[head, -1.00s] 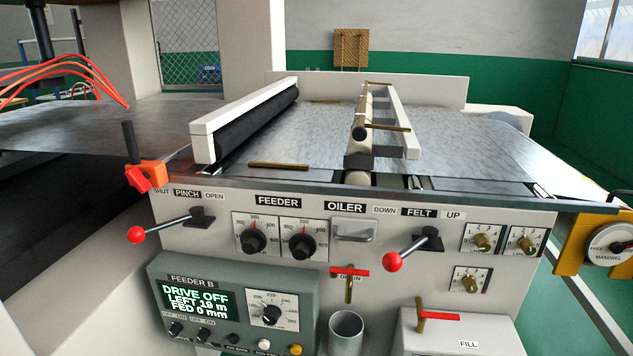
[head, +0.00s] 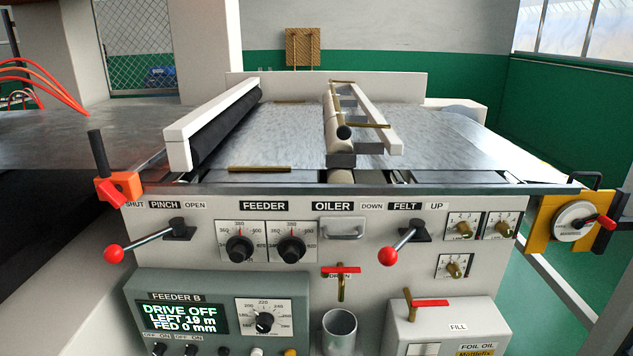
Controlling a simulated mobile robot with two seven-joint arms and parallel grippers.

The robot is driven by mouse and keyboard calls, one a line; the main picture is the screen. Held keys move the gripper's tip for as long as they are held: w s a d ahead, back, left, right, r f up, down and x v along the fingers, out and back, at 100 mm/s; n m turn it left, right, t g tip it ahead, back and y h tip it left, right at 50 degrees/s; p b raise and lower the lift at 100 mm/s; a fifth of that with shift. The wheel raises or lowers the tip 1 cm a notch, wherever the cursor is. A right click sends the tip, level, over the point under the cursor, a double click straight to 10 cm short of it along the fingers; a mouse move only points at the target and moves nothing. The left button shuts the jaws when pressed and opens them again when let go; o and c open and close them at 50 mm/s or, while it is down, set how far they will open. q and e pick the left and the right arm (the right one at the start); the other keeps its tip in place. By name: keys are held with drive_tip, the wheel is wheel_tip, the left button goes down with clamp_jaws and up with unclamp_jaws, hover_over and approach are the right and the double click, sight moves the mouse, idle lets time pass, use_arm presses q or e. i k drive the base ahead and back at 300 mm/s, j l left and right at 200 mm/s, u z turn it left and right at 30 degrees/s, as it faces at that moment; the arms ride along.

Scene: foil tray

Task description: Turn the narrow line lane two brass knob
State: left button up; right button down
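Three small white dial plates with brass knobs sit at the right end of the machine's front panel. The upper left brass knob (head: 462,231) and the upper right brass knob (head: 500,228) are side by side. The lower brass knob (head: 454,269) is below the upper left one. Their plates carry small numbers and lettering too small to read surely, so I cannot tell which is narrow line lane two. Neither of my grippers shows in the head view, and nothing touches the knobs.
A red-balled felt lever (head: 388,256) sticks out left of the knobs. Below are a red-handled drain valve (head: 341,271), a metal cup (head: 339,328) and a foil oil box (head: 462,318). A yellow mandrel bracket (head: 543,226) stands at the right. The space before the knobs is clear.

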sight(501, 227)
drive_tip(key=z, duration=1.25)
